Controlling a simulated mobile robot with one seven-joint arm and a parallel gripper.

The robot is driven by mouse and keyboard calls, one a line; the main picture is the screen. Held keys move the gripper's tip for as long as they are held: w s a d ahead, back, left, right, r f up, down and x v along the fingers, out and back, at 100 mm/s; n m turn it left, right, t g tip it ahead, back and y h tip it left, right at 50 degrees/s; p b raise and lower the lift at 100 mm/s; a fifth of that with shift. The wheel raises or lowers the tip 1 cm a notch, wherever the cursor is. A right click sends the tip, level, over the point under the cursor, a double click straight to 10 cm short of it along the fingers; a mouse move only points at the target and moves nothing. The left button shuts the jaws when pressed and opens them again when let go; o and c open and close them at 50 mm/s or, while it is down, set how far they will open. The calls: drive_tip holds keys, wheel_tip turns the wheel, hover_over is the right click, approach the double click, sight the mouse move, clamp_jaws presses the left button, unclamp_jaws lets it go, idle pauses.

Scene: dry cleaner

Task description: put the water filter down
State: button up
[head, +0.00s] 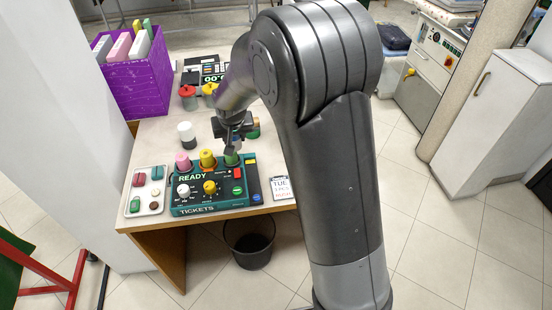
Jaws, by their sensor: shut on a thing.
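My gripper (232,146) is at the back edge of the green ticket box, above or just behind its green knob. It is shut on a small dark grey thing, taken as the water filter (236,143); the fingers and arm hide most of it. At this size I cannot tell whether it touches the box or the desk. The wooden desk (157,135) is under the gripper and carries the ticket box (213,205).
A white jar with a dark base (186,131) stands left of my gripper. Red-topped (187,95) and yellow-topped jars stand behind. A button tray (147,191) and a calendar card (282,187) flank the ticket box. A purple file box (140,82) is at back left. Bare desk lies around the white jar.

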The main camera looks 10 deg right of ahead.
drive_tip(key=d, duration=1.3)
drive_tip(key=f, duration=0.6)
drive_tip(key=shift+a+f, duration=0.15)
drive_tip(key=shift+a, duration=0.15)
wheel_tip(320, 180, down, 4)
drive_tip(key=shift+f, duration=0.1)
drive_tip(key=shift+d+f, duration=0.2)
drive_tip(key=shift+f, duration=0.3)
drive_tip(key=shift+f, duration=0.15)
drive_tip(key=o, duration=1)
